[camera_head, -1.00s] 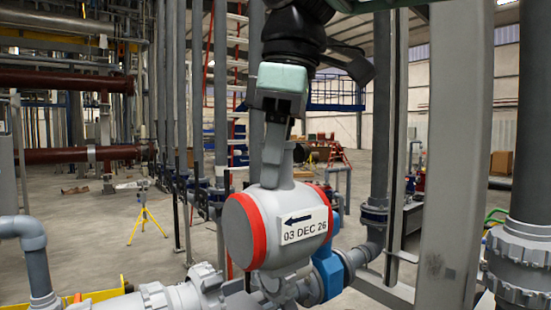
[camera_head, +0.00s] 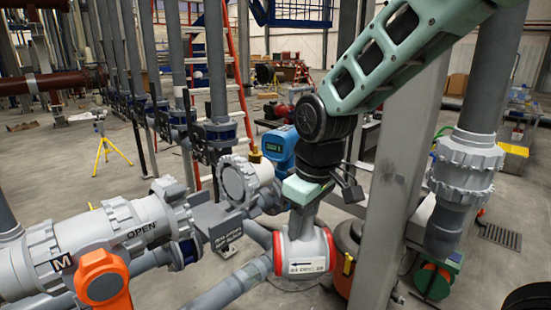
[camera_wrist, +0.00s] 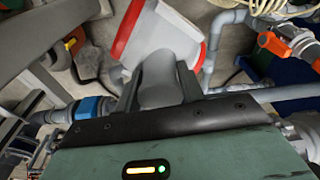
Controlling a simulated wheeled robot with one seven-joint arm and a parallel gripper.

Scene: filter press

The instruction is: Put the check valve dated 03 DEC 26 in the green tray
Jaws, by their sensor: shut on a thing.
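The check valve (camera_head: 306,252) is a grey body with red end rings and a white label with a black arrow. The label's date is small now; it read 03 DEC 26 a second ago. My gripper (camera_head: 301,222) is shut on the valve's top neck and holds it up, the body hanging below. In the wrist view the fingers of my gripper (camera_wrist: 163,85) close on both sides of the grey neck, and the valve (camera_wrist: 160,40) lies beyond them. I cannot make out a green tray for certain in either view.
A grey post (camera_head: 402,190) stands just right of the valve. A pipe with an orange actuator (camera_head: 103,279) is at lower left, and a blue device (camera_head: 282,147) is behind. A green-and-orange machine (camera_head: 432,281) and a yellow bin (camera_head: 514,150) are at right.

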